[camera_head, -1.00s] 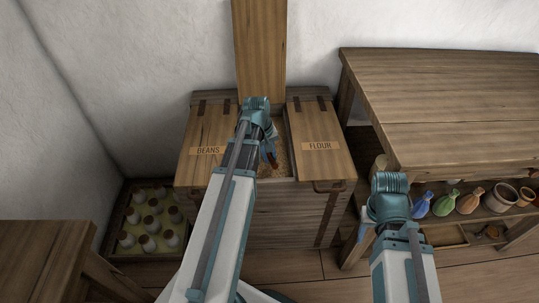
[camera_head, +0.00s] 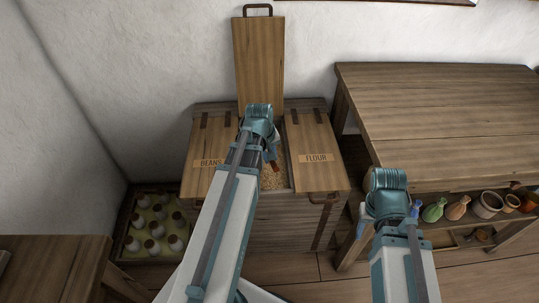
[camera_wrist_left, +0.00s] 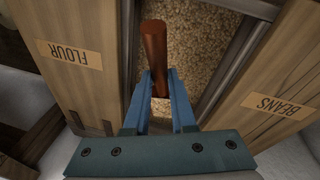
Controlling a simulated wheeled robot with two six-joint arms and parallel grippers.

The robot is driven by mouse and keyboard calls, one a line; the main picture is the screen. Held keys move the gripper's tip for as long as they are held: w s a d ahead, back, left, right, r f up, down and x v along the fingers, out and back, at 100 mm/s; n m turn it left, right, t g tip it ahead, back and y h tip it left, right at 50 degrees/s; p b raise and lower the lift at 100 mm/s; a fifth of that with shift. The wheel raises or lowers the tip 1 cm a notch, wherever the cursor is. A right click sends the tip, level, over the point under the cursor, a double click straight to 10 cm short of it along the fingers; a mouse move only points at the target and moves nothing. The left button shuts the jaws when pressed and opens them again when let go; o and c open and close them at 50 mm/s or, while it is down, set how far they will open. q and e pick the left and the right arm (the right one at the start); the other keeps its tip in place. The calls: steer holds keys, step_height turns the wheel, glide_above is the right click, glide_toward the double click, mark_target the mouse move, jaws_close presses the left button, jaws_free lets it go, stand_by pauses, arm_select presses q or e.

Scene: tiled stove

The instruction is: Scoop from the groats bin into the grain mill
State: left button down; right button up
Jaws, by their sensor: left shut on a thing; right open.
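The groats bin (camera_head: 285,173) is the open middle compartment of a wooden chest, between lids marked BEANS (camera_head: 207,150) and FLOUR (camera_head: 315,148). Its raised lid (camera_head: 258,65) stands against the wall. Pale groats (camera_wrist_left: 205,50) fill it. My left gripper (camera_wrist_left: 160,78) is over the open bin, shut on a reddish-brown handle (camera_wrist_left: 154,45), which looks like the scoop's. The scoop's bowl cannot be made out. My right gripper (camera_head: 366,222) is low, in front of the shelved table; its fingers are mostly hidden by its wrist. I see no grain mill.
A wooden table (camera_head: 440,115) stands at the right, with jars and coloured bottles (camera_head: 457,208) on its lower shelf. A crate of bottles (camera_head: 125,236) is on the floor at the left. A wooden surface (camera_head: 50,262) fills the lower left corner.

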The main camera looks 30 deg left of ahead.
arm_select(q)
steer(key=shift+d+p+v, duration=0.2)
steer(key=shift+p+v, duration=0.65)
steer(key=shift+v, duration=0.15)
steer(key=shift+d+p+v, duration=0.25)
steer(key=shift+p+v, duration=0.65)
steer(key=shift+v, duration=0.1)
steer(key=shift+d+p+v, duration=0.2)
steer(key=shift+p+v, duration=0.65)
steer(key=shift+v, duration=0.2)
steer(key=shift+w+r, duration=0.1)
steer(key=w+p+v, duration=0.3)
steer(key=p+v, duration=1.1)
steer(key=shift+d+r+p, duration=0.3)
steer(key=shift+r+p, duration=0.1)
steer(key=shift+r, duration=0.1)
